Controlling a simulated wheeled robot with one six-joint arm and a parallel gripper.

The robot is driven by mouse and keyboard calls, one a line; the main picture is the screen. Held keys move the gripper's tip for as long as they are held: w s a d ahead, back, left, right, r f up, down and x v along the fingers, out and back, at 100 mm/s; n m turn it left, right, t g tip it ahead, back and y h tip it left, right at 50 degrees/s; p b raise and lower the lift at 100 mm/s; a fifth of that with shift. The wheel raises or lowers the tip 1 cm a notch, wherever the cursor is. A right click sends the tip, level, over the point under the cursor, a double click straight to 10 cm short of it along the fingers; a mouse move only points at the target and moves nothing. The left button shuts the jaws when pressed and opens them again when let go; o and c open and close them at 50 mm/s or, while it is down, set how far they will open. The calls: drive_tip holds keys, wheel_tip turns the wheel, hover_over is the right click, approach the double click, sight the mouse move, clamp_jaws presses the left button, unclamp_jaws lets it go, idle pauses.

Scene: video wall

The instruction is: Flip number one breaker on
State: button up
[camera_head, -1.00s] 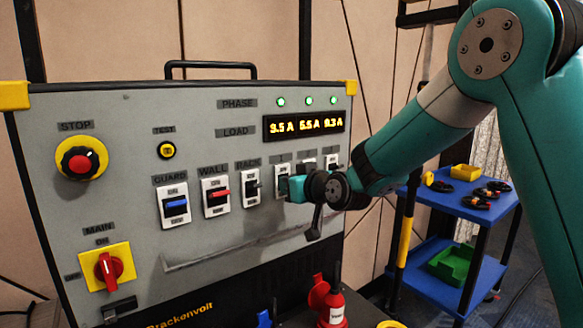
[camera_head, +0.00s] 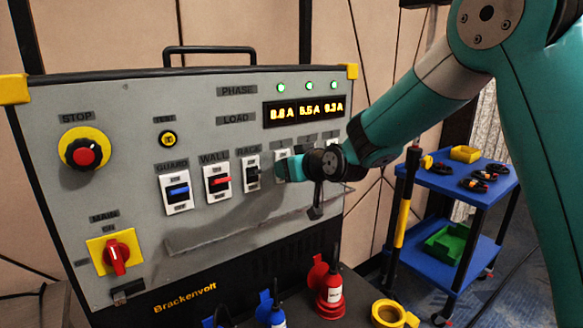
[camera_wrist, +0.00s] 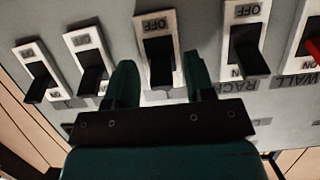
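The number one breaker (camera_wrist: 158,65) is a white plate with a black lever. It stands between RACK and another black breaker in the wrist view, which shows the panel upside down. In the head view its plate (camera_head: 281,155) is mostly hidden by my gripper (camera_head: 288,168). My gripper (camera_wrist: 157,60) is open, with one green finger on each side of the lever and a gap visible on both sides. The OFF end of the plate lies beyond the fingertips. I cannot tell whether the fingers touch the panel, or clearly which way the lever is set.
The RACK breaker (camera_head: 252,175), red WALL breaker (camera_head: 217,183) and blue GUARD breaker (camera_head: 177,192) stand to the left. Above is the load display (camera_head: 304,111). Lockout items, including a red one (camera_head: 330,295), stand on the ledge below. A blue cart (camera_head: 455,180) stands at right.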

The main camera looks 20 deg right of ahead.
drive_tip(key=shift+s, duration=0.1)
drive_tip(key=b+v, duration=0.2)
drive_tip(key=v, duration=1.5)
drive_tip(key=shift+r+b, duration=0.15)
drive_tip(key=shift+b, duration=0.15)
drive_tip(key=shift+s, duration=0.1)
drive_tip(key=s+a+f+n+g+p, duration=0.1)
drive_tip(key=s+a+g, duration=0.2)
drive_tip(key=s, duration=0.5)
drive_tip(key=s+a+f+n+g+p, duration=0.1)
drive_tip(key=s+a+f+g+p, duration=0.1)
drive_tip(key=s+g, duration=0.4)
drive_tip(key=s+a+f+n+g+p, duration=0.1)
drive_tip(key=s+a+g, duration=0.3)
drive_tip(key=s, duration=0.5)
drive_tip(key=shift+s+a+f+p, duration=0.25)
drive_tip(key=shift+s+f+p, duration=0.1)
drive_tip(key=shift+p, duration=0.3)
